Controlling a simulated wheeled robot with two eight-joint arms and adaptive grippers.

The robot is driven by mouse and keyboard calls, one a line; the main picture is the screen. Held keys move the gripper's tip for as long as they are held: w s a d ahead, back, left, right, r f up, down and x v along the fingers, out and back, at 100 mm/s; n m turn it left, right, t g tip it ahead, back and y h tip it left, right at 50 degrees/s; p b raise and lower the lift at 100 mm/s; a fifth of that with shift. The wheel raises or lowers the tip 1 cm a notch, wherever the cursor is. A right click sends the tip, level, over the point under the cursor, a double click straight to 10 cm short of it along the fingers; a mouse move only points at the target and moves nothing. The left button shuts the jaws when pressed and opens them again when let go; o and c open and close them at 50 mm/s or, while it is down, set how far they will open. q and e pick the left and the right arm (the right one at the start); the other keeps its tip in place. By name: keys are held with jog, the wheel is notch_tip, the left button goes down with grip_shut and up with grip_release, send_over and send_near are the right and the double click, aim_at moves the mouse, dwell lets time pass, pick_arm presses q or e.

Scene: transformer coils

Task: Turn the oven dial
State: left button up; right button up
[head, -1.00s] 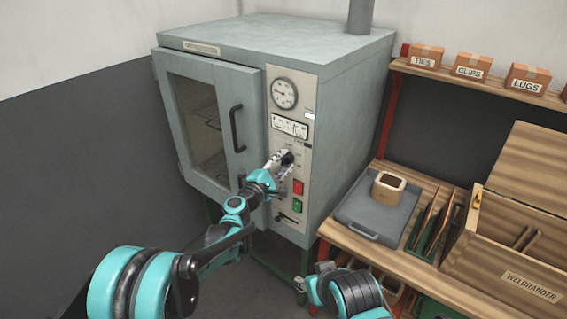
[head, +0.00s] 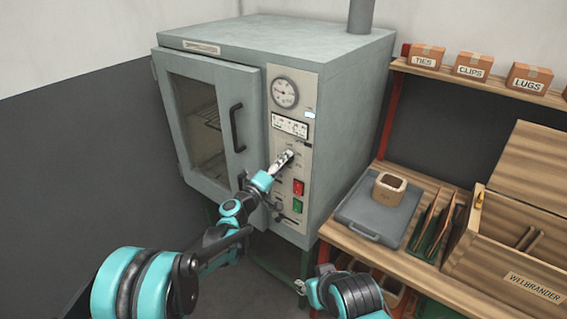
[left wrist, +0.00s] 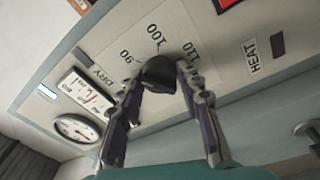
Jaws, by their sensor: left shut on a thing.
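The oven (head: 340,90) is a grey-green cabinet with its windowed door closed and a pale control panel at its right front. The dial (left wrist: 157,73) is a dark round knob on that panel, with the marks 90, 100 and 110 around it in the left wrist view. My left gripper (head: 288,157) reaches it from the lower left in the head view. Its fingers are shut on the dial, one on each side, in the left wrist view (left wrist: 158,80); in the head view they mostly hide it. My right gripper (head: 303,285) is low at the bottom centre, its fingers unclear.
A round gauge (head: 284,92) sits above the dial, and red (head: 299,188) and green (head: 297,206) buttons sit below it. The door handle (head: 237,128) stands out to the left. A wooden bench (head: 385,258) with a grey tray (head: 352,212) and wooden boxes is at right.

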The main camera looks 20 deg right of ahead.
pick_arm(q)
jog(key=shift+f+m, duration=0.1)
jog(key=shift+m, duration=0.3)
jog(key=o, duration=1.2)
jog(key=shift+c, duration=0.2)
jog(key=v, duration=1.2)
